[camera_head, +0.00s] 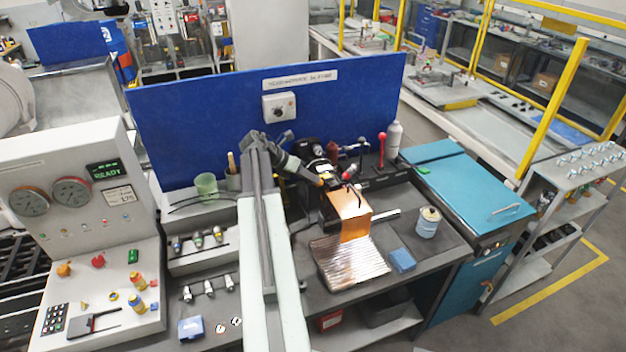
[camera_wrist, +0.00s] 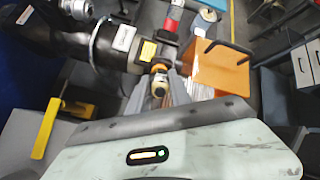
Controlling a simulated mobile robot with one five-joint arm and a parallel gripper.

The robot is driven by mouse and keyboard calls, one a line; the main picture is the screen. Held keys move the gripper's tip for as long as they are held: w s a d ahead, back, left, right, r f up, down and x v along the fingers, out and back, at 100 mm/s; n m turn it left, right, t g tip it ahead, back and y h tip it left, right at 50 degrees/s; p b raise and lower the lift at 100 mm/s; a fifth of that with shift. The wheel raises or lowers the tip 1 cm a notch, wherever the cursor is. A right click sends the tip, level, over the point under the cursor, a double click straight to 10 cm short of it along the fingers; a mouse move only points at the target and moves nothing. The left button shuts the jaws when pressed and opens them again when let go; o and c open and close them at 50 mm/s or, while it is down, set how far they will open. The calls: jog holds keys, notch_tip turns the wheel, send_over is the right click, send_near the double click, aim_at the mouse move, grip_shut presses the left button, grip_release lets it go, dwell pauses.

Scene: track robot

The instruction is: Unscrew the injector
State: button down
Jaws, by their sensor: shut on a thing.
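My gripper (camera_wrist: 168,88) is shut on a small round part with yellow and silver bands (camera_wrist: 159,84), which looks like the injector. The part sits against a black cylindrical fixture (camera_wrist: 122,45) and close to the orange block (camera_wrist: 222,68) in the wrist view. In the head view my gripper (camera_head: 327,181) is at the upper left of that orange block (camera_head: 350,212) on the bench. The held part is too small to make out there, and its threaded joint is hidden.
A ribbed metal tray (camera_head: 347,265) lies in front of the orange block, with a blue block (camera_head: 402,259) beside it. A white-and-blue can (camera_head: 428,222) stands to the right. Several injector-like parts (camera_head: 208,289) lie at left. A red-knobbed lever (camera_head: 381,150) stands behind.

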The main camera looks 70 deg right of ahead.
jog(key=shift+p+v, duration=1.3)
jog(key=shift+v, duration=0.6)
